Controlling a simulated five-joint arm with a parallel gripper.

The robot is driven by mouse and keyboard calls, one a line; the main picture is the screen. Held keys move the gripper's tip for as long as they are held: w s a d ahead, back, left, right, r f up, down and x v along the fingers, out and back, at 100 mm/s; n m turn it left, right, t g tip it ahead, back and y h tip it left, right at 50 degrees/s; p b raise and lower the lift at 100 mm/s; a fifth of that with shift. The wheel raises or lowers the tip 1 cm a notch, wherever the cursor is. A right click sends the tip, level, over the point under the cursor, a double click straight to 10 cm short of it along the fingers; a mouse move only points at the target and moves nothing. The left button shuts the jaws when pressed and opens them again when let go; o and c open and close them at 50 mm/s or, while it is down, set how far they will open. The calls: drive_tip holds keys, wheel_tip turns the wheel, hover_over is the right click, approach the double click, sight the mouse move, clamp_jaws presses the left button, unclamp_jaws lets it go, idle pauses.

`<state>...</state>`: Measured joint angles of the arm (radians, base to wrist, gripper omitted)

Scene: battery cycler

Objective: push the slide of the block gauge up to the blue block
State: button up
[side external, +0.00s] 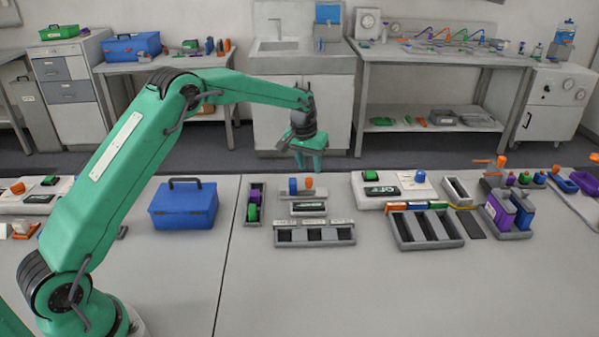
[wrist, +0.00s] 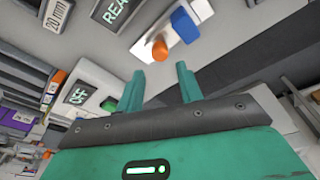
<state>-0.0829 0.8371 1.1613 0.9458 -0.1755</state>
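The block gauge (side external: 300,195) stands near the far edge of the bench, below my gripper in the side view. Its blue block (side external: 293,186) is on the left and the orange knob of its slide (side external: 309,183) on the right. In the wrist view the blue block (wrist: 185,25) and the orange slide knob (wrist: 160,47) sit on a pale base, with a small gap between them. My gripper (side external: 309,166) is open and empty, its fingers pointing down above and behind the gauge. In the wrist view the fingertips (wrist: 160,69) are apart, near the orange knob; contact cannot be told.
A dark display (side external: 308,207) and a labelled three-slot tray (side external: 314,234) lie in front of the gauge. A narrow tray with green and purple pieces (side external: 254,205) and a blue case (side external: 184,205) stand left. A device marked OFF (side external: 390,189) stands right. The front bench is clear.

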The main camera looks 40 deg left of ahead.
sight(306, 179)
drive_tip(key=shift+f, duration=0.2)
drive_tip(key=shift+f, duration=0.35)
drive_tip(key=shift+f, duration=0.35)
drive_tip(key=shift+f, duration=0.7)
drive_tip(key=shift+f, duration=0.2)
drive_tip(key=c, duration=0.7)
drive_tip(key=shift+o, duration=0.2)
drive_tip(key=shift+s+a, duration=0.3)
drive_tip(key=shift+s, duration=0.1)
drive_tip(key=o, duration=0.7)
drive_tip(key=shift+c, duration=0.2)
